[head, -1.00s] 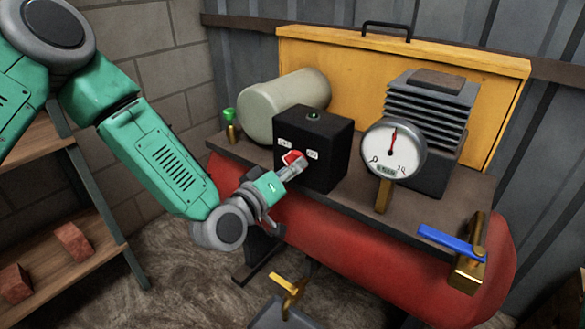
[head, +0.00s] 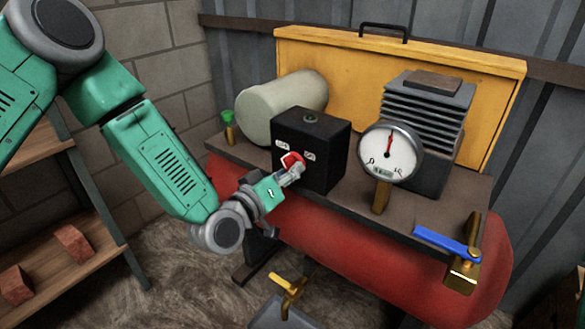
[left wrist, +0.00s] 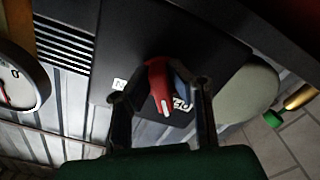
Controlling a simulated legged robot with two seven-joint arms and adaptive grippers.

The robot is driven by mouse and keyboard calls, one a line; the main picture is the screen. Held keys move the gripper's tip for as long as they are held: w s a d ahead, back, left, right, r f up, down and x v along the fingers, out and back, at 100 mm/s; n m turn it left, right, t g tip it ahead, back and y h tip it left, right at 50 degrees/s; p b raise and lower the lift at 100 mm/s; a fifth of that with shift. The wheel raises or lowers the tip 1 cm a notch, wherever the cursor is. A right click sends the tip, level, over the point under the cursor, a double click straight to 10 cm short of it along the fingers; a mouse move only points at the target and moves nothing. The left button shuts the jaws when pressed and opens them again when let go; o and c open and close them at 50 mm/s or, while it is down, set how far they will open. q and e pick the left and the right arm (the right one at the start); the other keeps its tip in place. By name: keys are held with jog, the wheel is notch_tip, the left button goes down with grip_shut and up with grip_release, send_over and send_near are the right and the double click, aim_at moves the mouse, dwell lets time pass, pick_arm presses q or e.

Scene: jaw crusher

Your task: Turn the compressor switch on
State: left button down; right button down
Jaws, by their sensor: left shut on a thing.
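The compressor switch is a red knob (head: 291,160) with a white mark, on the front of a black box (head: 325,160). Two small white labels flank the knob; I cannot read them surely. A small dark green lamp (head: 311,119) sits on top of the box. My left gripper (head: 294,170) is at the box front, its fingers shut on the knob. In the left wrist view the fingers (left wrist: 158,90) stand on both sides of the red knob (left wrist: 159,78), whose white line points toward the bottom of the picture. My right gripper is not in view.
The box stands on a shelf over a red tank (head: 390,240). A pressure gauge (head: 388,155), a finned block (head: 430,112) and a blue-handled valve (head: 445,243) are to its right. A pale cylinder (head: 283,107) is behind it. A wooden shelf with bricks (head: 72,243) is at left.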

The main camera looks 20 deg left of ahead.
pick_arm(q)
jog(key=m+p, duration=0.1)
jog(key=m, duration=0.2)
jog(key=shift+w+a+r+m+p, duration=0.2)
jog(key=shift+r+m+p, duration=0.1)
jog(key=shift+r+p, duration=0.1)
jog(key=m+p, duration=0.1)
jog(key=m, duration=0.3)
jog(key=shift+a+m+p, duration=0.1)
jog(key=shift+m+p, duration=0.2)
jog(key=shift+p, duration=0.05)
jog(key=m+p, duration=0.1)
jog(key=m, duration=0.3)
jog(key=shift+a+f+m+p, duration=0.15)
jog(key=shift+m+p, duration=0.4)
jog(key=shift+m, duration=1.55)
jog(key=c, duration=1.5)
grip_release()
jog(key=shift+c, duration=0.2)
jog(key=shift+f, duration=0.1)
